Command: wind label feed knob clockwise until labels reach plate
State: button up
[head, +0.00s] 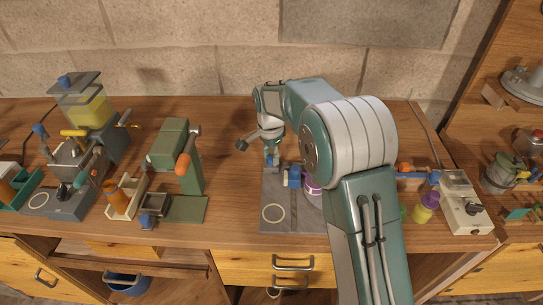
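A flat grey base (292,219) with a pale ring on it lies mid-bench, partly behind my arm. A small blue block or knob (292,177) stands at its back part. A purple and white round piece (312,186), perhaps a label roll, sits beside it, half hidden by my arm. I cannot tell which part is the label feed knob, and no label strip is clear. My gripper (257,143) is over the back of this base, with one dark-tipped finger reaching left. Its other finger is unclear, and so is any contact with the teal part below.
A green press (170,145) with an orange-ended handle stands to the left, and a machine with a yellow tank (88,112) farther left. Right of my arm are a purple-capped yellow bottle (426,208) and a white box device (463,203). Bare bench shows between press and base.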

aim_at(269, 156)
jog(key=o, duration=0.4)
jog(key=shift+w+a, duration=0.15)
jog(key=shift+a, duration=0.05)
jog(key=r, duration=1.1)
jog(key=shift+w+a+r, duration=0.2)
jog(key=shift+a+r, duration=0.05)
jog(key=shift+r, duration=0.15)
